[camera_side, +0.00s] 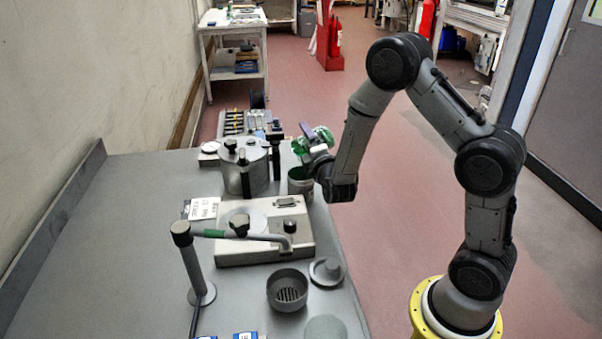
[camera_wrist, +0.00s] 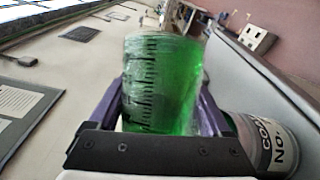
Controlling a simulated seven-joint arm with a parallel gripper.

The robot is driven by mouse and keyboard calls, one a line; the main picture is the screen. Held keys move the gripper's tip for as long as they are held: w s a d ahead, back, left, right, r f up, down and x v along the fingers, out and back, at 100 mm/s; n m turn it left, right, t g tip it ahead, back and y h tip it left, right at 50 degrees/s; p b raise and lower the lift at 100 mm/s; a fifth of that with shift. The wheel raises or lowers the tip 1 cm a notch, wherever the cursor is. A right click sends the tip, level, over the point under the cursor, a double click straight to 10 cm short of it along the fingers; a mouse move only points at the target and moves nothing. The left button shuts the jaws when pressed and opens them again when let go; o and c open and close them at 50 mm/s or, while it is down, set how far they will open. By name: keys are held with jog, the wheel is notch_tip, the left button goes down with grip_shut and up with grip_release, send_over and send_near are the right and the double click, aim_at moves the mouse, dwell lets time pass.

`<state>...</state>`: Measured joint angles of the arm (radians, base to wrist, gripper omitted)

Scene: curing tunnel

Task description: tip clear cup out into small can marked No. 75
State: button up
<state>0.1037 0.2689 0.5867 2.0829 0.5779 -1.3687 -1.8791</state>
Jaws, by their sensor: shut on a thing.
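The clear cup (camera_wrist: 165,85) has graduation marks and holds green liquid. My gripper (camera_wrist: 163,105) is shut on it, with a purple finger on each side. In the side view the cup (camera_side: 321,134) is tilted in my gripper (camera_side: 312,146), just above the small can (camera_side: 299,187).
A lidded metal pot (camera_side: 245,172) stands close left of the can. A flat grey device (camera_side: 262,250) with a knob lies in front. A stand (camera_side: 196,268) with a side arm, a grated bowl (camera_side: 288,293) and a lid (camera_side: 327,272) are nearer. The bench's left side is clear.

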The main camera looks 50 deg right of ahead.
aim_at(296, 142)
jog(key=shift+s+a+f, duration=0.1)
jog(key=shift+s, duration=0.05)
jog(key=shift+a+f+n+t, duration=0.2)
jog(key=shift+n+t, duration=0.1)
jog(key=shift+n, duration=0.3)
jog(key=shift+a+r+n+h, duration=0.15)
jog(key=shift+n+h, duration=0.15)
jog(key=shift+n, duration=0.2)
jog(key=shift+w+a+r+n+t, duration=0.25)
jog(key=shift+a+n+t, duration=0.25)
jog(key=shift+n, duration=0.5)
jog(key=shift+w+a+r+n+t, duration=0.1)
jog(key=shift+a+n+t, duration=0.25)
jog(key=shift+n, duration=0.5)
jog(key=shift+w+a+r+n+t, duration=0.1)
jog(key=shift+a+n+t, duration=0.25)
jog(key=shift+n, duration=0.45)
jog(key=shift+w+a+n+t, duration=0.15)
jog(key=shift+n+t, duration=0.25)
jog(key=shift+n, duration=0.45)
